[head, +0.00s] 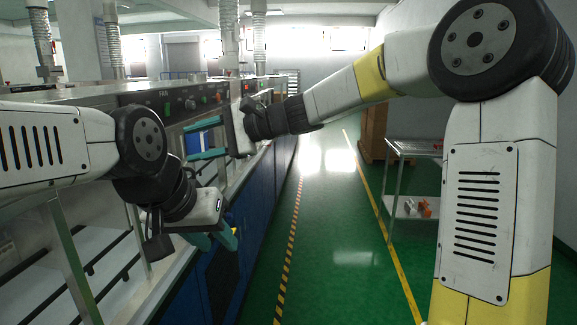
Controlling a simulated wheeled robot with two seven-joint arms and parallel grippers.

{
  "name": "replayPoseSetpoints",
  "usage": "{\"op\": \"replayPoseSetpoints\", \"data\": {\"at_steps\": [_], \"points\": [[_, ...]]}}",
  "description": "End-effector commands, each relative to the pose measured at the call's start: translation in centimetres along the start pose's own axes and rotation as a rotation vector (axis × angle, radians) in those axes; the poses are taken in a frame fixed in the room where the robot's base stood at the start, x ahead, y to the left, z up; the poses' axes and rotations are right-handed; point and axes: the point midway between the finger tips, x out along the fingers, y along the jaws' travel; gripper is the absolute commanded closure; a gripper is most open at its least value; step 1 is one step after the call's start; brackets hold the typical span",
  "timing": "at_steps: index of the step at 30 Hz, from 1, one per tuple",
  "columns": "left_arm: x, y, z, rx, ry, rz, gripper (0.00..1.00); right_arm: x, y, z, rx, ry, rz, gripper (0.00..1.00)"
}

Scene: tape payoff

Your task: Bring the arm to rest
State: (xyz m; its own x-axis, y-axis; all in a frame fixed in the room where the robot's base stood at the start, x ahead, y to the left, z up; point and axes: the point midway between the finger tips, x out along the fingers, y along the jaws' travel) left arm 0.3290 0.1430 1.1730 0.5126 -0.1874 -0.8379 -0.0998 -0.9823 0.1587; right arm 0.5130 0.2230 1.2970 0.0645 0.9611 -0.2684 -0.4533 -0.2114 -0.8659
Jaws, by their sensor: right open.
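My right gripper (192,139) is at the end of the arm that reaches across from the right. Its two teal fingers point left, spread apart, over the edge of the bench line. A blue thing shows behind and between them, and nothing is clearly held. My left gripper (218,241) is lower, in front of the blue cabinet fronts, with its teal fingers pointing down and right. A small yellow spot shows by its fingertips. I cannot tell whether these fingers are apart or closed.
A long metal machine (160,92) with a knob panel runs along the left, above blue cabinets (260,206). A metal shelf cart (407,176) with small orange and white items stands right. Brown boxes (372,133) are behind it. The green floor aisle (335,230) is clear.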

Motion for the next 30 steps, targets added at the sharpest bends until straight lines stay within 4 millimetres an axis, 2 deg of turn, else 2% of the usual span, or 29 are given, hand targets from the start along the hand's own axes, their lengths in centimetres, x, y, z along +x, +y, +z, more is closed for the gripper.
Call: {"op": "replayPoseSetpoints", "data": {"at_steps": [1,5,9,15,18,21,24,30], "points": [[0.0,0.0,0.0,0.000,0.000,0.000,0.64,-2.0,1.9,0.8,-0.090,0.058,0.073,0.51],[0.0,0.0,0.0,0.000,0.000,0.000,0.64,-7.6,7.3,1.4,-0.295,0.201,0.270,0.51],[0.0,0.0,0.0,0.000,0.000,0.000,0.64,-14.7,12.8,2.0,-0.482,0.341,0.475,0.51],[0.0,0.0,0.0,0.000,0.000,0.000,0.64,-24.9,20.2,3.2,-0.692,0.510,0.742,0.51],[0.0,0.0,0.0,0.000,0.000,0.000,0.64,-28.7,23.1,3.9,-0.763,0.566,0.845,0.51],[0.0,0.0,0.0,0.000,0.000,0.000,0.64,-31.2,25.3,4.3,-0.811,0.599,0.919,0.51],[0.0,0.0,0.0,0.000,0.000,0.000,0.64,-32.5,26.4,4.6,-0.837,0.617,0.960,0.51],[0.0,0.0,0.0,0.000,0.000,0.000,0.64,-33.0,26.9,4.6,-0.847,0.621,0.978,0.51]]}}
